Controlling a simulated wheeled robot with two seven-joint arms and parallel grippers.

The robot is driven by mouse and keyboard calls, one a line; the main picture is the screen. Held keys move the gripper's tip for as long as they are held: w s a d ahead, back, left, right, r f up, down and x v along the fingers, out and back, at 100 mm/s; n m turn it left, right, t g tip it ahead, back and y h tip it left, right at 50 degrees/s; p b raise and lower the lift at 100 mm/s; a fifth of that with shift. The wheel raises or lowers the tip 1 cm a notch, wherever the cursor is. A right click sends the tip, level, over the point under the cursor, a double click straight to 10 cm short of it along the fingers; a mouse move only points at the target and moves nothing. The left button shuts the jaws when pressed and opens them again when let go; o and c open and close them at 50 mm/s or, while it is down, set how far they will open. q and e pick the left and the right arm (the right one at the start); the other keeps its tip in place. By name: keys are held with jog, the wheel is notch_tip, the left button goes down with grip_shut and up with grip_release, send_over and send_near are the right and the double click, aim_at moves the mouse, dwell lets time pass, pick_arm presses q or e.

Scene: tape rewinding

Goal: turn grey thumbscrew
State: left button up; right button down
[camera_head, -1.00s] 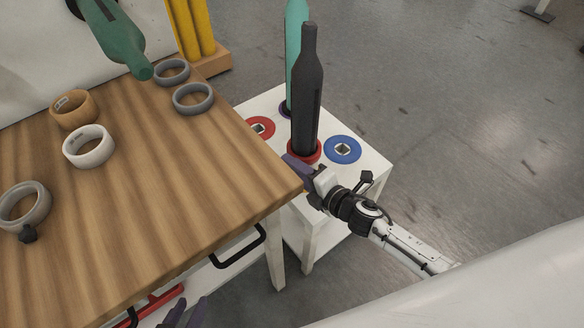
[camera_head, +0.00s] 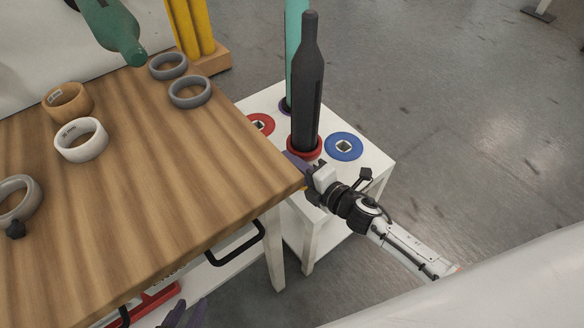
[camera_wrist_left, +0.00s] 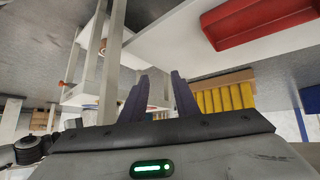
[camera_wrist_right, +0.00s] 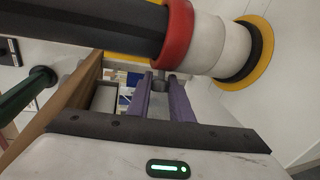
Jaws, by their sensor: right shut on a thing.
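The grey thumbscrew (camera_wrist_right: 160,83) shows as a small grey piece between the fingers of my right gripper (camera_wrist_right: 161,92) in the right wrist view. Those fingers are shut on it from both sides, hiding much of it. In the head view my right gripper (camera_head: 298,168) is at the table corner, below the base of the black bottle-shaped piece (camera_head: 307,90), with its tips partly hidden. My left gripper (camera_head: 184,316) is at the bottom edge of the head view, beside the table. In the left wrist view its purple fingers (camera_wrist_left: 160,100) stand apart, empty.
The black piece stands on a red collar (camera_head: 304,150) on a white stand (camera_head: 374,162), beside a blue disc (camera_head: 344,147). The wooden table (camera_head: 130,190) carries several rings. A red tray (camera_wrist_left: 255,22) shows close by in the left wrist view.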

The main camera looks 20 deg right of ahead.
jog(key=f+t+b, duration=0.1)
jog(key=b, duration=0.3)
jog(key=t+b, duration=0.1)
jog(key=b, duration=0.2)
jog(key=shift+m+y, duration=0.4)
jog(key=shift+t+y+b, duration=0.3)
jog(key=shift+b, duration=1.3)
jog(key=shift+r+m+t+b, duration=0.2)
jog(key=shift+m+t+b, duration=0.3)
jog(key=shift+b, duration=0.5)
pick_arm(q)
jog(key=w+d+f+h, duration=0.1)
jog(key=d+f, duration=0.2)
jog(key=f, duration=0.4)
jog(key=shift+w+f+g, duration=0.15)
jog(key=shift+f+g, duration=0.15)
jog(key=shift+g, duration=0.1)
pick_arm(e)
jog(key=shift+r+t, duration=0.3)
jog(key=c, duration=1.6)
grip_release()
